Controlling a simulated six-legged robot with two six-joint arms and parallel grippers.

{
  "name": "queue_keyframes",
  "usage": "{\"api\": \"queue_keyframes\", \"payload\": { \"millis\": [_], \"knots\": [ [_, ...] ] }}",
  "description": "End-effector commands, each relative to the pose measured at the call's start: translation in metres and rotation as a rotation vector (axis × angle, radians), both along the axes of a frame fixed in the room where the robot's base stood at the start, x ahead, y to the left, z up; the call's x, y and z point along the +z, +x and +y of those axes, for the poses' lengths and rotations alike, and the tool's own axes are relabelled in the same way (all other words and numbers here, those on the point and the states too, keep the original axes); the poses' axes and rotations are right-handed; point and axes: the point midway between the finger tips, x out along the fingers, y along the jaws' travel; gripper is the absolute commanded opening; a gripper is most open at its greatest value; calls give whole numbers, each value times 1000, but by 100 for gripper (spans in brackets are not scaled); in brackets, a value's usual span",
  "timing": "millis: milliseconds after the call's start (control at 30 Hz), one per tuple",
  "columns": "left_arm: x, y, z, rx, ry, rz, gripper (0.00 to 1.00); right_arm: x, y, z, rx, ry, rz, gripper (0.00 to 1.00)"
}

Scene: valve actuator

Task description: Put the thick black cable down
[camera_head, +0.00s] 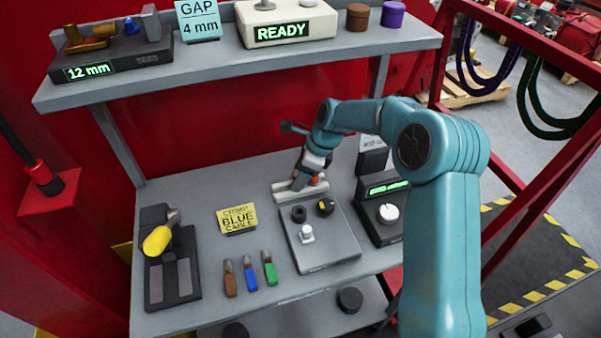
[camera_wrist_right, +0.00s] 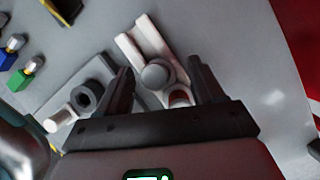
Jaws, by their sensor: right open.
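A thick black cable (camera_head: 14,138) runs in from the left edge of the head view to a red plug (camera_head: 40,176) on a red box. No cable shows in my right gripper. My right gripper (camera_head: 303,180) is open, low over the pale slotted holder (camera_head: 285,193) at the back of the grey fixture plate. In the right wrist view, the fingers (camera_wrist_right: 162,74) stand on either side of a grey round knob (camera_wrist_right: 157,75) and a red-and-white piece (camera_wrist_right: 180,97). I cannot tell whether they touch them. My left gripper is not in view.
A fixture plate (camera_head: 327,247) with knobs stands below my gripper, beside a dial box (camera_head: 382,212). Three coloured connectors (camera_head: 250,278) and a black clamp with a yellow handle (camera_head: 157,241) are to the left. A shelf (camera_head: 200,62) overhangs the back.

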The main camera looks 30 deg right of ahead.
Motion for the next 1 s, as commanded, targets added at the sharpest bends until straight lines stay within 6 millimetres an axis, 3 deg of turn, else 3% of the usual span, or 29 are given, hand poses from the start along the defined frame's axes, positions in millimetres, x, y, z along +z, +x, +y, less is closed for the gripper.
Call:
{"api": "queue_keyframes", "payload": {
  "millis": [300, 500, 1000],
  "knots": [
    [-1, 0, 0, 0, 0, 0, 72, 52, -10, -14, -1, -2, -6, 67],
    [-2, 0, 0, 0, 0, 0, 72, 76, -17, -21, 0, -1, -3, 67],
    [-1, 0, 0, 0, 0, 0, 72, 80, -18, -22, 0, -1, -1, 67]
  ]
}}
